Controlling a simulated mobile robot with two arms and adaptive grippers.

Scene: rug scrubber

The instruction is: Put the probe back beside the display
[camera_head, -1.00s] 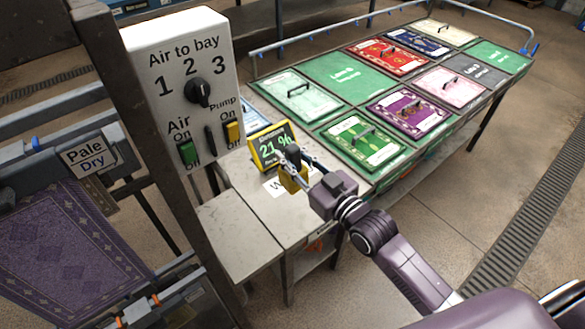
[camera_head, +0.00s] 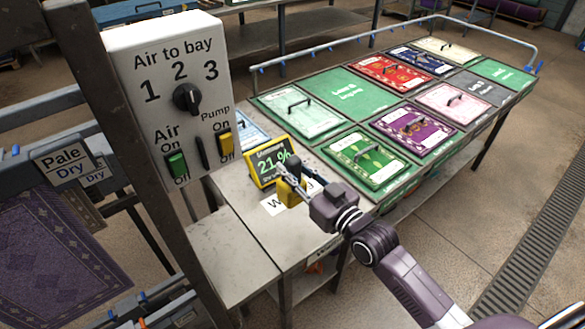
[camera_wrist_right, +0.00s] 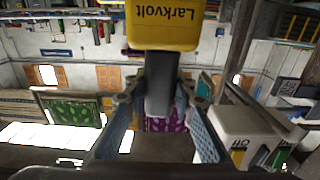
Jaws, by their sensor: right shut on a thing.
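The probe has a yellow body (camera_head: 288,192) and a dark handle. In the right wrist view its yellow part (camera_wrist_right: 163,32) reads "Larkvolt". My right gripper (camera_head: 291,171) is shut on the dark handle (camera_wrist_right: 159,85), with the yellow part beyond the fingers. The display (camera_head: 268,162) is a yellow-framed dark screen with green digits reading about 21 %, tilted up on the grey bench (camera_head: 236,186). The probe shows just in front and to the right of the display. I cannot tell whether it touches the bench. My left gripper is not in view.
A white label (camera_head: 273,205) with black letters lies on the bench, partly hidden by the probe. The white switch panel (camera_head: 180,65) on a dark post stands left. A table of coloured panels (camera_head: 345,90) with handles stands right. Bare bench lies in front.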

